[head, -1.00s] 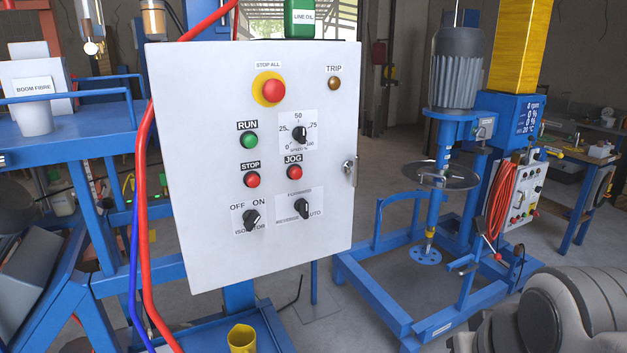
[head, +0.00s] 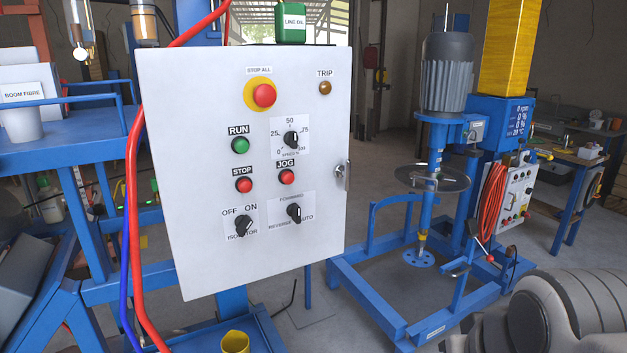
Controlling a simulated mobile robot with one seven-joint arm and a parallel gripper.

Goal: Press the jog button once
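The red jog button (head: 287,177) sits under the JOG label on the white control panel (head: 180,220), right of the middle. The red stop button (head: 243,185) is just left of it, and the green run button (head: 240,146) is above the stop button. The red stop-all button (head: 264,95) on its yellow ring is near the top. The speed knob (head: 292,139) is directly above the jog button, and the direction selector (head: 294,212) is below it. Nothing covers the jog button. A grey part of my arm shows at the bottom right; my gripper is not visible.
A red hose (head: 133,230) and a blue hose run down the panel's left side. The mixer (head: 447,75) with its blue frame stands to the right. A yellow cup (head: 235,342) is below the panel. The space before the panel looks clear.

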